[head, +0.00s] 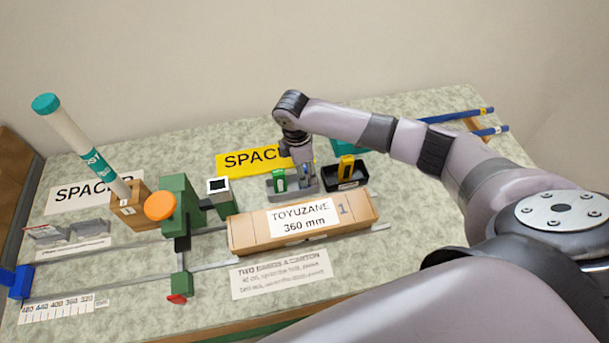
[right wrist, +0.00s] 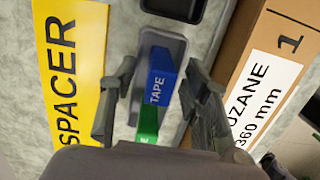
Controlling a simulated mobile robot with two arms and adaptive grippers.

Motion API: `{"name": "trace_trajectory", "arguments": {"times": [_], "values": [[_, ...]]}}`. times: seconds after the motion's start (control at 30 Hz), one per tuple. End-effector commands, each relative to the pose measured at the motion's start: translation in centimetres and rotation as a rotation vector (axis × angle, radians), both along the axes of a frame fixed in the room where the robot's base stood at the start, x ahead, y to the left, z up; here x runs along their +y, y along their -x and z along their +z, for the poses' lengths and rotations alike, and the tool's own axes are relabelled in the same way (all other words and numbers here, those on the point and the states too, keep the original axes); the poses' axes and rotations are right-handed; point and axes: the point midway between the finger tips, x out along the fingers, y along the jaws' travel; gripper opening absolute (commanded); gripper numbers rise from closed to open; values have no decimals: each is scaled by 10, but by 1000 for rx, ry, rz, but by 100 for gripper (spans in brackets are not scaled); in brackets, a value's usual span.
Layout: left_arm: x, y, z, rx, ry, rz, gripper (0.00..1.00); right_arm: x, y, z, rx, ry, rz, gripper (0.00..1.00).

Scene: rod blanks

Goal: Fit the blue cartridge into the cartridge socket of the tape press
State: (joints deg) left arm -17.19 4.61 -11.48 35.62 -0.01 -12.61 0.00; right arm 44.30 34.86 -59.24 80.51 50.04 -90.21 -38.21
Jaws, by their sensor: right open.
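The blue cartridge (right wrist: 161,80), marked TAPE, stands in a grey tray (right wrist: 160,40) in the right wrist view. A green cartridge (right wrist: 148,124) is beside it in the same tray, and also shows in the head view (head: 280,181). My right gripper (head: 303,168) is over the tray, open, its fingers on either side of the blue cartridge with gaps visible. In the head view the gripper mostly hides the blue cartridge. The tape press (head: 180,205) is green with an orange knob (head: 160,206), left of the tray. I cannot make out its socket clearly. My left gripper is not in view.
A long carton (head: 250,236) marked TOYUZANE 360 mm lies in front of the tray. A black bin (head: 357,184) with a yellow cartridge (head: 346,167) is right of the tray. A yellow SPACER sign (head: 232,163) lies behind. A tall tube (head: 75,135) leans at left.

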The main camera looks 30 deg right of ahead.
Motion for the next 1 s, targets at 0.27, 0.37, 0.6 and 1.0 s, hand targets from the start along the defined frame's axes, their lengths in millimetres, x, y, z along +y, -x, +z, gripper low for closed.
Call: {"name": "trace_trajectory", "arguments": {"times": [0.27,0.37,0.6,1.0], "values": [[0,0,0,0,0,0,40,0,0,0,0,0,-1,28],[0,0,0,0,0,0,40,0,0,1,0,0,-1,21],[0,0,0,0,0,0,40,0,0,1,0,0,-1,5],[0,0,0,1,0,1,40,0,0,1,-1,0,-1,0]]}}
